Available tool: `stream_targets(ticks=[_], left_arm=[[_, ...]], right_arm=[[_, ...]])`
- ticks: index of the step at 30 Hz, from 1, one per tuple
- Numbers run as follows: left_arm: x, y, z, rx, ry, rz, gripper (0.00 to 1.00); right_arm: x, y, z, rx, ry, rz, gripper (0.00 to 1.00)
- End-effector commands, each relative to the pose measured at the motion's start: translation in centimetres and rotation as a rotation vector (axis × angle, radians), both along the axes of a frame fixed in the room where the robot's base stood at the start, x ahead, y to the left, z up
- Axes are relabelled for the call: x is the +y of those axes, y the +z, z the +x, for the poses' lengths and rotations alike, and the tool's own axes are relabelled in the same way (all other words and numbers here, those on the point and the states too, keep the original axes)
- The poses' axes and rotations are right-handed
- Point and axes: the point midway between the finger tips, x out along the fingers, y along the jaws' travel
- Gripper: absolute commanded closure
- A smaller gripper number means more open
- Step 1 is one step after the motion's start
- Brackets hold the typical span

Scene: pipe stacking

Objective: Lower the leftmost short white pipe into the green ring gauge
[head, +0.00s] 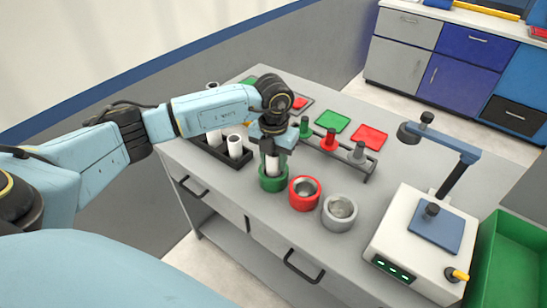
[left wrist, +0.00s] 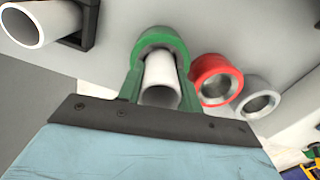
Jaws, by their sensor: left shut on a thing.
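My left gripper (head: 272,152) points down and is shut on a short white pipe (head: 272,165), which stands upright between its fingers. The pipe's lower end is at the opening of the green ring gauge (head: 273,184), and how deep it sits is hidden. In the left wrist view, the pipe (left wrist: 161,78) shows between the greenish fingers, with the green ring (left wrist: 163,38) around its far end. The red ring gauge (head: 304,193) and the grey ring gauge (head: 339,212) stand to the right of the green one. My right gripper is out of view.
A dark rack (head: 207,150) with white pipes stands left of the gripper. Behind and right are a holder with green, red and grey plugs (head: 329,140) and green and red pads (head: 370,137). A white device (head: 415,245) and a green bin (head: 511,262) are at right.

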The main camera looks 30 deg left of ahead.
Motion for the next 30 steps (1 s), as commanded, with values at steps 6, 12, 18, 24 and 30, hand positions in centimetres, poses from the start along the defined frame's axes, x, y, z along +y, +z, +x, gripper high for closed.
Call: stream_targets(ticks=[6, 12, 18, 24, 30], left_arm=[[0.0, -0.1, 0.0, 0.000, 0.000, 0.000, 0.87], [0.0, 0.0, 0.0, 0.000, 0.000, 0.000, 0.47], [0.0, 0.0, 0.0, 0.000, 0.000, 0.000, 0.39], [0.0, 0.0, 0.0, 0.000, 0.000, 0.000, 0.39], [0.0, 2.8, 0.1, -0.004, -0.001, 0.000, 0.39]], right_arm=[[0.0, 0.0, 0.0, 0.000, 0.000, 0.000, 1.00], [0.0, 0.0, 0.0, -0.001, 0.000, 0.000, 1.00], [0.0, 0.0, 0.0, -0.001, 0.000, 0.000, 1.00], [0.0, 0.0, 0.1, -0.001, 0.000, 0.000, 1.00], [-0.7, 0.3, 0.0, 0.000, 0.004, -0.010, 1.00]])
